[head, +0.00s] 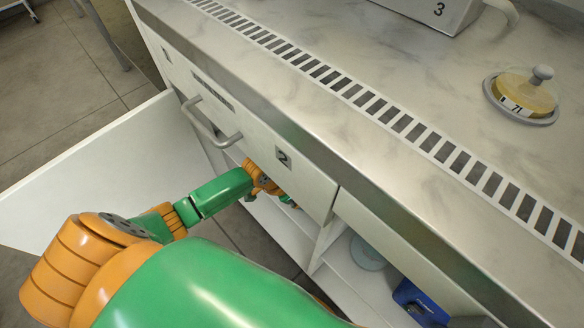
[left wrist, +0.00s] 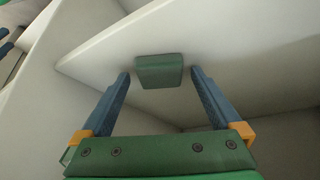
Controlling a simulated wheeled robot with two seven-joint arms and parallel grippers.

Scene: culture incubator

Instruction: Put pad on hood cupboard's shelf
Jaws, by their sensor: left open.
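The pad (left wrist: 160,71) is a small dark green block in the left wrist view. It lies against the white shelf (left wrist: 100,62) inside the hood cupboard, close to the shelf's front edge. My left gripper (left wrist: 160,76) is open, with one blue finger on each side of the pad and small gaps between fingers and pad. In the head view my left gripper (head: 287,199) reaches below the drawer marked 2 into the open cupboard, partly hidden by the drawer front. The pad is hidden there. My right gripper is not in view.
The open white cupboard door (head: 85,175) stands out at the left. The drawer front with its handle (head: 207,124) is just above my arm. A blue object (head: 418,300) and a round pale item (head: 367,253) are in the neighbouring compartment. The grated worktop (head: 330,45) is above.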

